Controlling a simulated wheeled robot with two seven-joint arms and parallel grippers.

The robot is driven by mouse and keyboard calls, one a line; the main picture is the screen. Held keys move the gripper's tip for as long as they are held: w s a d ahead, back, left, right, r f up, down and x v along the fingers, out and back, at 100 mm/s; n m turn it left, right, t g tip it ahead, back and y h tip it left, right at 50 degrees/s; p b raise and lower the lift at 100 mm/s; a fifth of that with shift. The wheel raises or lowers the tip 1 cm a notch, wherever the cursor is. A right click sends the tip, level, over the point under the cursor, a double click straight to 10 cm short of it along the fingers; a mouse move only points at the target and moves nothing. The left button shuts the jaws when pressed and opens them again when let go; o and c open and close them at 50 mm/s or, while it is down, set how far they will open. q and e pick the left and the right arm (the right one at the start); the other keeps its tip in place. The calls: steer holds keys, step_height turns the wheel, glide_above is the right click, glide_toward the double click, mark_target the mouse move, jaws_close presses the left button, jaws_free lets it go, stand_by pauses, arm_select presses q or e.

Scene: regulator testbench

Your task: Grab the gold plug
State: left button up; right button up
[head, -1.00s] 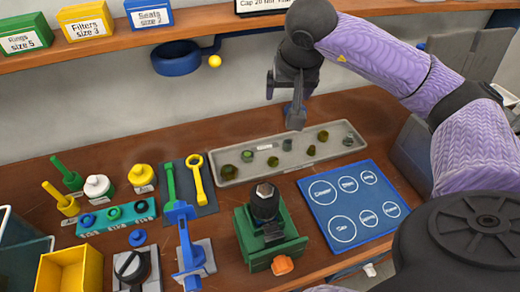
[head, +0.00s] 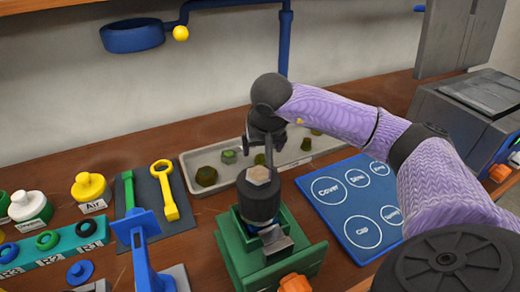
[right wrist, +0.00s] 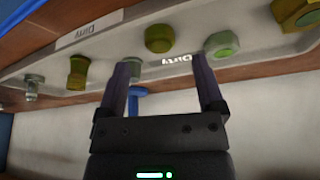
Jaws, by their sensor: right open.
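Several olive-gold and greenish parts lie in a long grey tray (head: 190,160); I cannot tell for sure which one is the gold plug. A dark olive-gold hex part (head: 206,176) is at the tray's left end, beside a greener part (head: 229,156). My right gripper (head: 268,160) points down over the tray, partly hidden behind the black part in the green vise. In the right wrist view its fingers (right wrist: 164,78) are apart with nothing between them. A round olive-gold part (right wrist: 159,38) sits beyond the fingertips, and a gold part (right wrist: 77,72) lies to the left. My left gripper is not in view.
The green vise (head: 235,250) with an upright black part (head: 258,200) stands in front of the tray. A blue mat with circles (head: 340,235) lies to its right. A grey box (head: 470,110) is at right.

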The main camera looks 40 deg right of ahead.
mark_target(261, 156)
steer(key=x, duration=0.3)
steer(key=shift+f+b, duration=0.1)
steer(key=shift+b, duration=0.25)
steer(key=shift+c, duration=0.3)
jaws_close()
